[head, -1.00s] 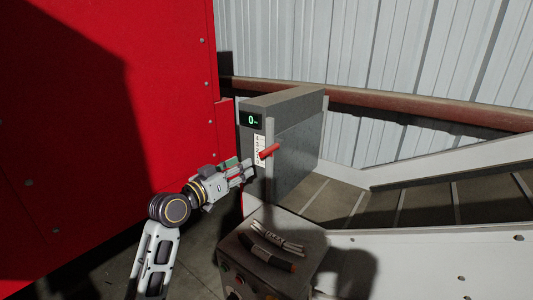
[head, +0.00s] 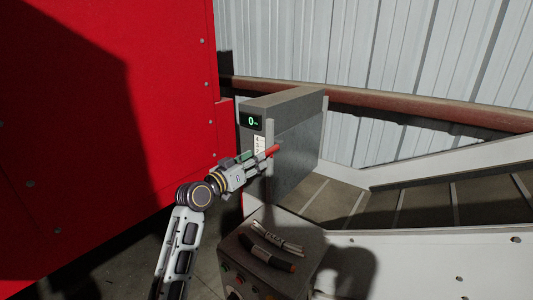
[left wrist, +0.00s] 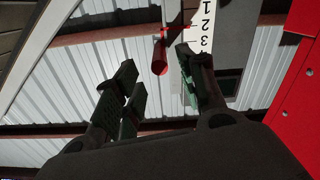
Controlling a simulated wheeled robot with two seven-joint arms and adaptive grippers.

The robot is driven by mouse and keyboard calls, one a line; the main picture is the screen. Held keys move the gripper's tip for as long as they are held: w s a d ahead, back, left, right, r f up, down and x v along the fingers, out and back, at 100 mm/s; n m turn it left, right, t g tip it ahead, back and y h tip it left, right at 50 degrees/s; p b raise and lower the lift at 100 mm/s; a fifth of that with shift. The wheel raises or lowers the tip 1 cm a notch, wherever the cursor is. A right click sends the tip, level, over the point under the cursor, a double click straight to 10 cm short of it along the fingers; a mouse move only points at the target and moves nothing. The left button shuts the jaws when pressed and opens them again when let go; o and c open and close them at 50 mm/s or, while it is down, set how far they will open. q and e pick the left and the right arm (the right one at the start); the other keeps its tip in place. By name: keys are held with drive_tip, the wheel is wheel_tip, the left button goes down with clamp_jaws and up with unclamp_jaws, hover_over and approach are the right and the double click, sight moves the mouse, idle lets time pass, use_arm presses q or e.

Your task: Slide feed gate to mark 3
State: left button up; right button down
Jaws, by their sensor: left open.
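The feed gate (head: 297,158) is a grey panel in a grey housing at the chute's upper end. Its red handle (head: 272,150) sticks out at the front, beside a white number scale (head: 259,143). My left gripper (head: 262,164) is open at the handle and partly covers the lower scale. In the left wrist view, the red handle (left wrist: 160,58) lies between the two fingertips or just beyond them; I cannot tell whether they touch it. The scale (left wrist: 205,28) there shows 1, 2 and 3. My right gripper is not in view.
A green display (head: 251,121) on the housing reads 0. A large red machine wall (head: 100,110) stands close on the left. The ribbed chute (head: 430,203) runs off right.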

sight(267, 153)
use_arm(q)
drive_tip(key=shift+p+x, duration=0.35)
drive_tip(key=shift+x, duration=2.05)
drive_tip(key=shift+w+d, duration=0.4)
drive_tip(key=shift+w, duration=0.05)
drive_tip(key=shift+w+d, duration=0.35)
drive_tip(key=shift+w, duration=0.15)
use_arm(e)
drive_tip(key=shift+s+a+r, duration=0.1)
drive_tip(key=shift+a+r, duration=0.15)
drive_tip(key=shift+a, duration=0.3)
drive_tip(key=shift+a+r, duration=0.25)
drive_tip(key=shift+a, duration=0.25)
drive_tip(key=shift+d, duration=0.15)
use_arm(q)
clamp_jaws()
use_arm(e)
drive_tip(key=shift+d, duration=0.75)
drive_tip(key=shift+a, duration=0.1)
